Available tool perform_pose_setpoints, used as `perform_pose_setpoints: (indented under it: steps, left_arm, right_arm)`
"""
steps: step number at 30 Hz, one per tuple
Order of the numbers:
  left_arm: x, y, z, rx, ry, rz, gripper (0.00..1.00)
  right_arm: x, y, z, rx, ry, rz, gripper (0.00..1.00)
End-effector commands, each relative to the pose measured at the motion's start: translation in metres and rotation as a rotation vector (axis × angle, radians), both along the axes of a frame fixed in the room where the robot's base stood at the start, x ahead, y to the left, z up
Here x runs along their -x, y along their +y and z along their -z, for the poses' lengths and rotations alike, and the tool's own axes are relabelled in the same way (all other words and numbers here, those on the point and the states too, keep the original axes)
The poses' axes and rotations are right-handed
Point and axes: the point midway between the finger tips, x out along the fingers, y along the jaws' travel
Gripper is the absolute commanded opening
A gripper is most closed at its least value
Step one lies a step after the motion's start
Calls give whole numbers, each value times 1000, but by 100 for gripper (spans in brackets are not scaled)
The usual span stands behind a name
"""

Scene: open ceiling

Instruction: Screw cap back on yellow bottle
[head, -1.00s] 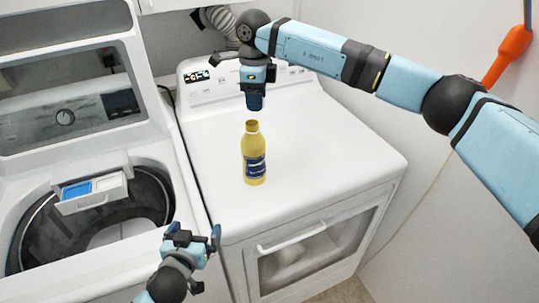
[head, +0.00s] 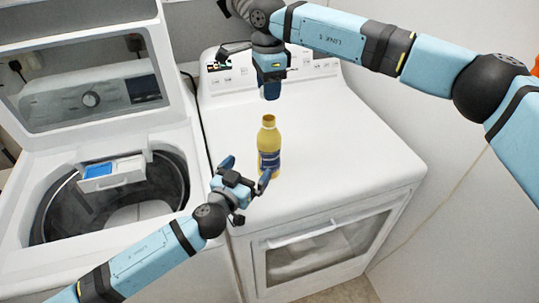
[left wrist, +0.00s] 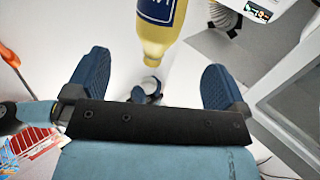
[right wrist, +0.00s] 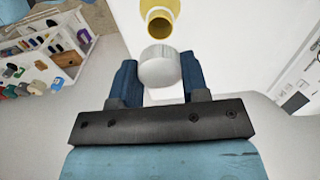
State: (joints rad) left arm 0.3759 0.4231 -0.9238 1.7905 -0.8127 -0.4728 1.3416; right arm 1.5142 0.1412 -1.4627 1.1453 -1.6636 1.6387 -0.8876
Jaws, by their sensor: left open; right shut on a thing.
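The yellow bottle (head: 268,138) stands upright and uncapped on the white dryer top. Its open mouth shows in the right wrist view (right wrist: 160,20). A round white cap (right wrist: 160,68) is between the fingers of my right gripper (right wrist: 160,82), which is shut on it. In the head view my right gripper (head: 271,92) points down above the bottle, apart from it; the cap is hidden there. My left gripper (head: 247,172) is open and empty at the front left of the bottle. In the left wrist view the bottle (left wrist: 158,28) is beyond and between the open fingers (left wrist: 150,85).
The dryer (head: 350,160) has clear top surface right of the bottle and a control panel at the back. The open washer (head: 100,240) stands left, with its lid raised and a detergent drawer (head: 112,173) pulled out.

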Motion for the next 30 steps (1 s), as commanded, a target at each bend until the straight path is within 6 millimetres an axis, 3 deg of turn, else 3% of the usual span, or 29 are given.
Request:
perform_pose_setpoints:
  steps: [5,21,30]
  left_arm:
    - [-12,-6,0,0,-1,-1,100]
    - [-94,-48,0,-1,0,0,100]
    - [-107,-54,0,0,1,-1,100]
  right_arm:
    - [0,0,0,0,0,1,20]
    - [0,0,0,0,0,1,20]
    - [0,0,0,0,0,1,20]
